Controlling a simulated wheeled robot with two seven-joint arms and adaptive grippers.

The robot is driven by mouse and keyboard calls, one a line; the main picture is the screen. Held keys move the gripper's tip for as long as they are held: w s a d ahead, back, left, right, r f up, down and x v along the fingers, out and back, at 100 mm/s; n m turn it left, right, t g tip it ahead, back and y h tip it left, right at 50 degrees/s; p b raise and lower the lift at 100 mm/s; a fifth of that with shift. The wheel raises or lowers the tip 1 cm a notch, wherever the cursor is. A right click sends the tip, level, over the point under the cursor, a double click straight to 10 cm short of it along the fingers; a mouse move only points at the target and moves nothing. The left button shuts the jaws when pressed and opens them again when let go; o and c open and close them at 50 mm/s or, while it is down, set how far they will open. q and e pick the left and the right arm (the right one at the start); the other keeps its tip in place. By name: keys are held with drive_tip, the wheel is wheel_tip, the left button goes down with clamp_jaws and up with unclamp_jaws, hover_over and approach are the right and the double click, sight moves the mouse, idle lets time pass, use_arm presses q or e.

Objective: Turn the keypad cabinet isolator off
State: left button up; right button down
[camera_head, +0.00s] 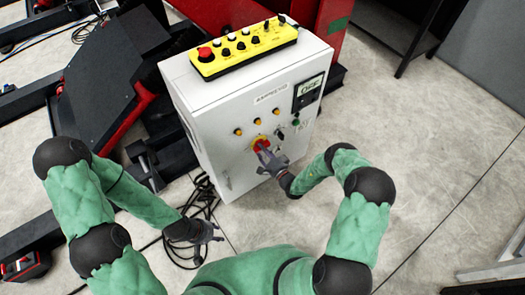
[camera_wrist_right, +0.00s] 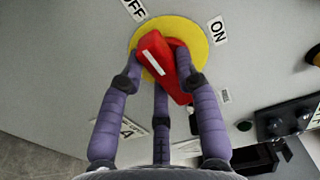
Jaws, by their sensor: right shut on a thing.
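The white cabinet (camera_head: 215,130) stands upright, its front panel facing me. Its isolator has a red handle on a yellow disc (camera_head: 256,141). In the right wrist view the red handle (camera_wrist_right: 158,62) lies slanted across the yellow disc (camera_wrist_right: 198,43), its upper end toward the OFF label (camera_wrist_right: 133,9) and away from the ON label (camera_wrist_right: 217,31). My right gripper (camera_head: 264,153) is shut on the handle, with fingers on both sides; it also shows in the wrist view (camera_wrist_right: 161,78). My left gripper (camera_head: 207,231) is open and empty, low and left of the cabinet.
A yellow button box (camera_head: 245,52) with a red button lies on the cabinet top. A dark display (camera_head: 309,90) and several small lamps and knobs share the front panel. Black cables (camera_head: 203,195) lie on the floor at left. The floor at right is clear.

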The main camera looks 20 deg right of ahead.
drive_tip(key=c, duration=0.9)
unclamp_jaws()
drive_tip(key=v, duration=1.2)
